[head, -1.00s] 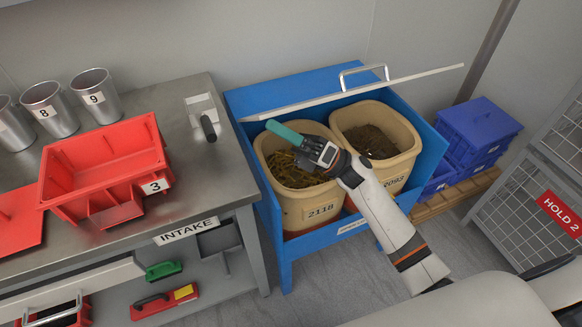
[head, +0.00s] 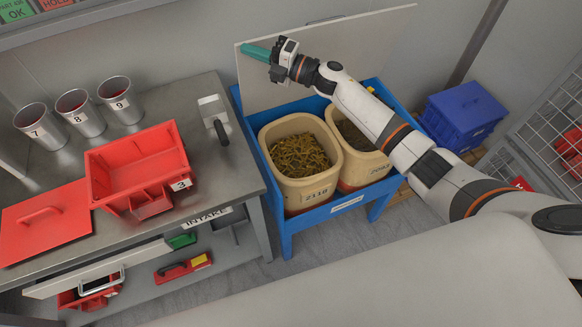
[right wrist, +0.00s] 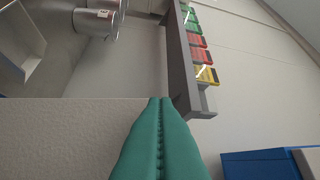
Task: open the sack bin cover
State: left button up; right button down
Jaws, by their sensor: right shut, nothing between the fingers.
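The sack bin cover (head: 372,48), a pale flat panel, stands raised, nearly upright, at the back of the blue bin frame (head: 345,203). Its inner face is toward me. Two tan bins, 2118 (head: 305,188) and a second one (head: 372,172) partly behind my arm, stand uncovered in the frame. My right gripper (head: 246,49) has green fingers, shut and empty, at the cover's upper left. I cannot tell whether they touch it. In the right wrist view the shut fingers (right wrist: 160,104) overlap the pale panel (right wrist: 60,135). My left gripper is out of view.
The steel bench (head: 225,160) at left holds a red tray 3 (head: 140,165), a red lid (head: 45,222) and metal cups (head: 80,112). Blue crates (head: 462,112) and a wire cage (head: 550,120) stand at right.

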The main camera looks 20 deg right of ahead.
jog(key=shift+m+g+h, duration=0.4)
jog(key=shift+m+h, duration=0.1)
jog(key=shift+m, duration=0.1)
jog(key=shift+w+a+r+p, duration=0.1)
jog(key=shift+w+r+p, duration=0.15)
jog(key=shift+w, duration=0.85)
jog(key=shift+w+r+p, duration=0.1)
jog(key=shift+w+r, duration=0.2)
jog(key=shift+w, duration=0.75)
jog(key=shift+s, duration=0.1)
